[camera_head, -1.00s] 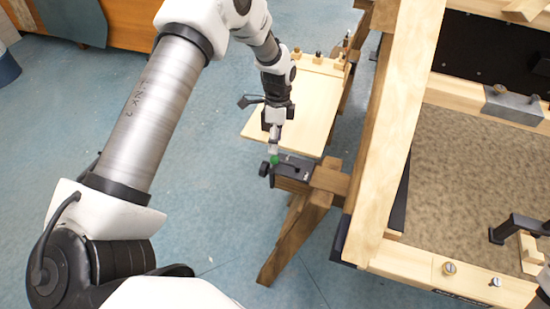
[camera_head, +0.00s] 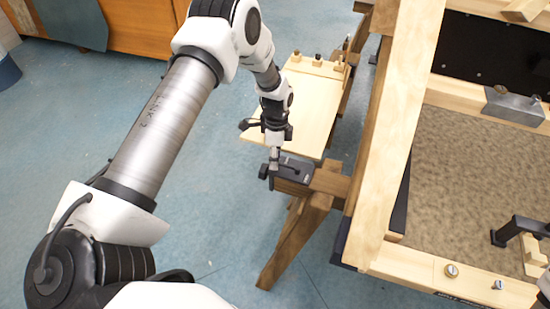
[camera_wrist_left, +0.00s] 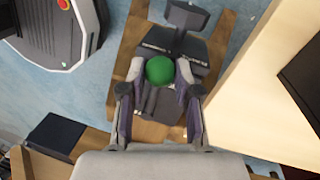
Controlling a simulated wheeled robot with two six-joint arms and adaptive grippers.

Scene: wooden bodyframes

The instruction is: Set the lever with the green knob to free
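The green knob (camera_wrist_left: 159,70) sits between the two fingertips of my left gripper (camera_wrist_left: 160,76) in the left wrist view. The fingers stand on either side of it, with what look like thin gaps. Its dark lever block (camera_wrist_left: 190,50) is fixed on a wooden beam, and small light markings on it are too small to read. In the head view my left gripper (camera_head: 273,165) points down at the left end of the dark block (camera_head: 296,168), and it hides the knob.
A pale wooden board (camera_head: 305,103) with small pegs lies behind the block. A large wooden frame (camera_head: 402,130) rises close on the right. A black bracket (camera_head: 518,228) stands further right. The blue floor (camera_head: 225,215) is clear to the left.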

